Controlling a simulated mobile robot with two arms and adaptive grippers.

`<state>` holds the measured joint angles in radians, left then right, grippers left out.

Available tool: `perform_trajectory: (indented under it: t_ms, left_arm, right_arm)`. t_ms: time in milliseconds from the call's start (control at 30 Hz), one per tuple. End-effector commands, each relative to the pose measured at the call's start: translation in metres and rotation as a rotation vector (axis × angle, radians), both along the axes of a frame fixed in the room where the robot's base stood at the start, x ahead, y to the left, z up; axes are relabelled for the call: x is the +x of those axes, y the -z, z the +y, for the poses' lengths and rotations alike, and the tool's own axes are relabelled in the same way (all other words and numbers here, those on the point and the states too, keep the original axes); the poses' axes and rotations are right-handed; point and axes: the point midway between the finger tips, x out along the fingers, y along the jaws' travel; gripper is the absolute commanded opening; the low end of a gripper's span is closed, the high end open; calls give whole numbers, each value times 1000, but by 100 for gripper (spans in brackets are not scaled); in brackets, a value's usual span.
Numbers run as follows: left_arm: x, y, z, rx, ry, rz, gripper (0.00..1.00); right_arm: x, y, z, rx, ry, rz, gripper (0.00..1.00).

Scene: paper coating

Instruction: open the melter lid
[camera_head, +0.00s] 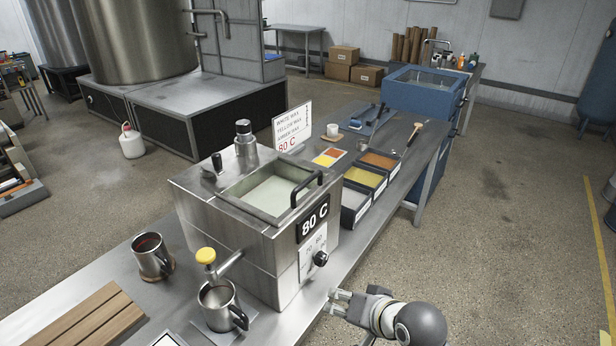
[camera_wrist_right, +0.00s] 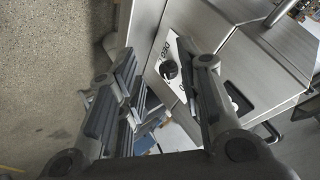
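The melter (camera_head: 245,230) is a brushed steel box on the bench with an "80 C" plate on its front. Its lid (camera_head: 268,192), a framed pale panel with a black bar handle (camera_head: 307,187) at its right edge, lies flat on top and looks shut. My right gripper (camera_head: 338,300) is low in front of the melter, beside the bench edge, apart from the handle. In the right wrist view (camera_wrist_right: 162,70) its fingers are spread and empty, with the melter's front and black knob (camera_wrist_right: 169,69) beyond them. My left gripper is not in view.
A yellow-topped tap (camera_head: 206,256) juts from the melter over a steel mug (camera_head: 218,304). Another mug (camera_head: 152,256) stands left. Wax trays (camera_head: 364,178) and a sign (camera_head: 292,125) stand behind the melter. The floor right of the bench (camera_head: 500,250) is clear.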

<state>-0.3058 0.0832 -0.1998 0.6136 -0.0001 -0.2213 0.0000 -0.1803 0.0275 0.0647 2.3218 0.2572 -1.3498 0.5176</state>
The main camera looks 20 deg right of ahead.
Motion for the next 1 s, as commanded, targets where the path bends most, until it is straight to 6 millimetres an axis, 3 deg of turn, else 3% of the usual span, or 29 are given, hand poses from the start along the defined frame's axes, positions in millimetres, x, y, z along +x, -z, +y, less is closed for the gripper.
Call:
perform_trajectory:
  t_ms: [33,200,300,400,567,1000]
  left_arm:
    - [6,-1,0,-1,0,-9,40]
    - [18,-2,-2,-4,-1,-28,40]
    - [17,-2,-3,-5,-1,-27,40]
    - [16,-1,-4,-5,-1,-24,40]
    - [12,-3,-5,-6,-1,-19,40]
    - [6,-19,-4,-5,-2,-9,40]
  right_arm:
    - [25,-25,-2,90,59,-63,34]
    - [91,-103,-10,447,229,-232,34]
    - [114,-140,-16,617,285,-296,34]
    - [126,-164,-20,727,313,-333,34]
    - [136,-177,-21,794,329,-351,34]
    - [194,-166,-5,791,329,-348,34]
